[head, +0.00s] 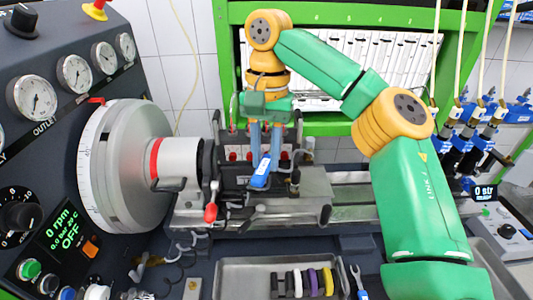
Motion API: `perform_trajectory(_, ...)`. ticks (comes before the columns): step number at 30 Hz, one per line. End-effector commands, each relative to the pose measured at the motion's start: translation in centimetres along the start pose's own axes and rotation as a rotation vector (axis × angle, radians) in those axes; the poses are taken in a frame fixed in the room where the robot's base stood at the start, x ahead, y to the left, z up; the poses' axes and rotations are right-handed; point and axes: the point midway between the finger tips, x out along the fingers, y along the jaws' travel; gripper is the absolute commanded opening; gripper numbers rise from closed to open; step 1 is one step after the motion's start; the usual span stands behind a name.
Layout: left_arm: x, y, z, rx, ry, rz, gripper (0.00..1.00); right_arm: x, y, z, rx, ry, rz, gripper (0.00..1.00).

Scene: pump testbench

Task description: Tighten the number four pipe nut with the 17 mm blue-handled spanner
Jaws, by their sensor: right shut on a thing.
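My right gripper (265,148) hangs over the pump on the bench, its fingers pointing down. It is shut on a blue-handled spanner (261,174), whose blue handle shows below the fingertips. The spanner's jaw end is hard to make out, so I cannot tell whether it sits on a nut. The pump (240,180) is dark, with several red-capped fittings along its back. The gripper covers part of that row, and the number four pipe nut cannot be singled out. My left gripper is not in view.
A large grey dial wheel (125,165) stands left of the pump. A red-knobbed lever (211,212) rises in front. A metal tray (238,264) holds several coloured rings; another spanner (357,278) lies right of it. A green frame (345,123) stands behind.

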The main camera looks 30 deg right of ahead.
Motion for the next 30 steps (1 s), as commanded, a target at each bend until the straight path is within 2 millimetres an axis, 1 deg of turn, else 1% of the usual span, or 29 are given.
perform_trajectory(5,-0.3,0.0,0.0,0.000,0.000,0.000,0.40,-0.4,0.0,0.1,-0.001,0.000,-0.001,0.00)
perform_trajectory(9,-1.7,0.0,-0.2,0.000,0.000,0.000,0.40,-1.9,0.0,1.0,-0.002,0.001,-0.001,0.00)
perform_trajectory(13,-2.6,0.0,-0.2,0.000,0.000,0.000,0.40,-3.0,0.0,1.8,-0.003,0.001,0.000,0.00)
perform_trajectory(15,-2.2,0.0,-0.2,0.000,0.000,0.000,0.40,-3.4,-0.1,2.2,-0.003,0.003,-0.001,0.00)
perform_trajectory(21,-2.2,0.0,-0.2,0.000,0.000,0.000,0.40,-4.7,0.0,3.2,0.000,0.002,-0.001,0.00)
perform_trajectory(30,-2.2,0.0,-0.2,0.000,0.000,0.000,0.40,-4.8,0.0,3.3,0.000,0.001,0.000,0.00)
